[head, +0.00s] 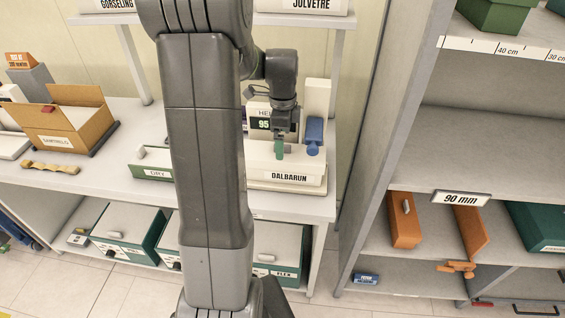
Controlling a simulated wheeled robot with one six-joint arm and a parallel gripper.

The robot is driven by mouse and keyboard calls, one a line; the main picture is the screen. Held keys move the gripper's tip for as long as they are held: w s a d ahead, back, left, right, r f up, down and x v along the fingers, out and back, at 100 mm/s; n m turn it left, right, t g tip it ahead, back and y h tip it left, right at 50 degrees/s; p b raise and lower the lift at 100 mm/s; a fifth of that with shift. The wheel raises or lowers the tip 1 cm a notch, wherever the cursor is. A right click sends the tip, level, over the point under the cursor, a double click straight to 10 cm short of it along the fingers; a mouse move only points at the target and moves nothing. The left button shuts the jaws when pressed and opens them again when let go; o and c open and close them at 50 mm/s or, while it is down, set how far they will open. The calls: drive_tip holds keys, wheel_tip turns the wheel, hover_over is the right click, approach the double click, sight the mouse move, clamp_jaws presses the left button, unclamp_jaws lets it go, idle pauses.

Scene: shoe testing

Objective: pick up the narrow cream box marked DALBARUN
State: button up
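The narrow cream box marked DALBARUN (257,176) stands near the right end of the white bench, its black-lettered label facing me. My gripper (280,152) hangs over it, pointing down, just above or behind its front wall. A small green piece shows at the gripper's tip; I cannot tell whether it is a finger or a held thing. The gap between the fingers is too small to make out. My arm covers the middle of the view and hides the bench left of the box.
A blue object (314,135) and a cream upright piece (317,98) stand close to the gripper's right. A display reading 95 (261,124) is behind it. A green-fronted box (152,172) and an open brown carton (70,120) are left. A grey shelf unit (388,130) rises at right.

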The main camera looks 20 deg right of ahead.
wheel_tip(320, 180, down, 6)
drive_tip(key=shift+r, duration=0.1)
drive_tip(key=shift+c, duration=0.4)
drive_tip(key=c, duration=1.2)
drive_tip(key=shift+r, duration=0.15)
